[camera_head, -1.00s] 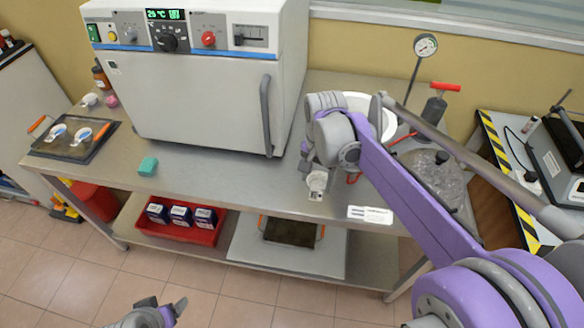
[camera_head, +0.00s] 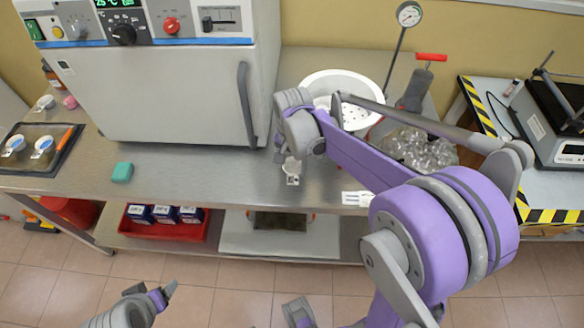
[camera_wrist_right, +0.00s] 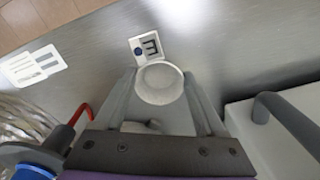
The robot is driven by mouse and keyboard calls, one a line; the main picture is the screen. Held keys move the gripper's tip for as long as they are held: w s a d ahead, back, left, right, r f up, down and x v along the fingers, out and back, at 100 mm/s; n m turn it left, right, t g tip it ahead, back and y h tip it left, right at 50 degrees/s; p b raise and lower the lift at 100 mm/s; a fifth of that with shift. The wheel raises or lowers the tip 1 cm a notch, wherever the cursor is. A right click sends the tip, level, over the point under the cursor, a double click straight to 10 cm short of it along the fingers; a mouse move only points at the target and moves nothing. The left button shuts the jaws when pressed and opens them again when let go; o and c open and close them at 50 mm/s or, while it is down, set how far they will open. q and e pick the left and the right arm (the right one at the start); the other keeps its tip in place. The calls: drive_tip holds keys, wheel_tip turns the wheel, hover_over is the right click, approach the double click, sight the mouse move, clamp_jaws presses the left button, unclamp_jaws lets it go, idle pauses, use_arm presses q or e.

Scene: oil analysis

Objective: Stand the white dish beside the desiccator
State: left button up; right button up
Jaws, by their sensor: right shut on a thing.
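The white dish (camera_wrist_right: 160,84) is a small round cup with a tag (camera_wrist_right: 147,46) on its far side. My right gripper (camera_wrist_right: 163,100) is shut on it, with a finger on either side. In the head view the dish (camera_head: 291,167) shows below the right gripper (camera_head: 283,158), over the steel bench; I cannot tell whether it touches the bench. The desiccator (camera_head: 318,82), a white round bowl with a perforated plate, stands behind my right forearm, which hides part of it. My left gripper (camera_head: 158,293) hangs low at the bottom left, away from the bench; its opening is unclear.
A large oven (camera_head: 170,95) with a handle stands left of the right gripper. A white label card (camera_head: 357,198) lies at the front edge.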

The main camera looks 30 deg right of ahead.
drive_tip(key=shift+f, duration=0.9)
drive_tip(key=shift+f, duration=0.15)
drive_tip(key=o, duration=1.3)
